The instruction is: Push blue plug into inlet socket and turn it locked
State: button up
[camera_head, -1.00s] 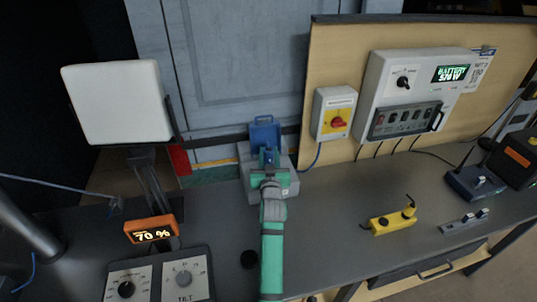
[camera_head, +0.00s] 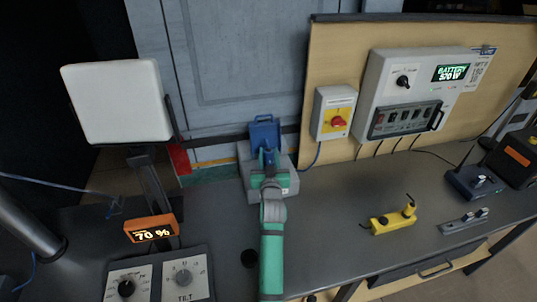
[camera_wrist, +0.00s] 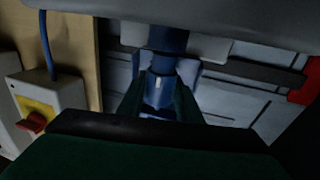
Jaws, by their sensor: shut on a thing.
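The blue plug (camera_wrist: 162,90) is between the two dark green fingers of my gripper (camera_wrist: 160,105), which is shut on it. In the wrist view the plug has a small white mark and its far end meets the blue inlet socket (camera_wrist: 168,38). How deep it sits and how far it is turned cannot be told. In the head view my gripper (camera_head: 269,172) is over the grey inlet box, with the plug mostly hidden behind it. The inlet's blue lid (camera_head: 264,133) stands up behind the gripper.
The grey inlet box (camera_head: 247,188) stands on the grey counter (camera_head: 335,215) against the blue-grey panel. A yellow device (camera_head: 392,219) lies farther right. A white lamp panel (camera_head: 117,101) stands left.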

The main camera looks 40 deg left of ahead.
jog(key=shift+f, duration=1.35)
jog(key=shift+w+d+n+g+y, duration=0.1)
jog(key=shift+d+n+g+y, duration=0.05)
jog(key=shift+n+g+y, duration=0.3)
jog(key=shift+n+g+y, duration=1.05)
jog(key=shift+g+y, duration=0.2)
jog(key=shift+n+g+y, duration=0.3)
jog(key=shift+g, duration=0.1)
jog(key=shift+n+g+y, duration=1)
jog(key=shift+n+g, duration=0.5)
jog(key=shift+g, duration=0.4)
